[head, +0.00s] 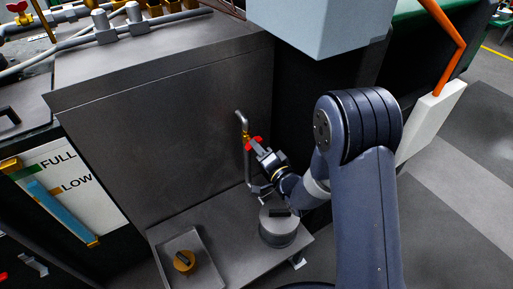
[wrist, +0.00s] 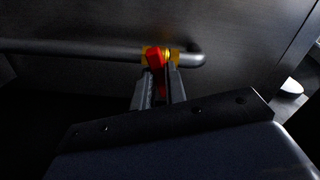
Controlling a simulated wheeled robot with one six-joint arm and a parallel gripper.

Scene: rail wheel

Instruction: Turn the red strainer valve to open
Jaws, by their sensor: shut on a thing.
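The red strainer valve (head: 255,142) is a small red handle on a brass fitting of a thin grey pipe (head: 242,121). The pipe runs down the front of a grey metal panel. My gripper (head: 261,149) reaches it from the lower right in the head view. In the wrist view the red handle (wrist: 154,56) sits between the two fingers of my gripper (wrist: 159,75), which are shut on it. The brass fitting (wrist: 173,55) shows just beyond the fingertips. The fingers hide part of the handle, and I cannot tell how far it is turned.
Below the valve, a grey shelf (head: 222,222) holds a round grey canister (head: 278,232) and a tray (head: 164,256) with an orange-brown cap (head: 184,261). A light blue-grey box (head: 318,22) overhangs above. A FULL/LOW level gauge (head: 72,188) is at the left.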

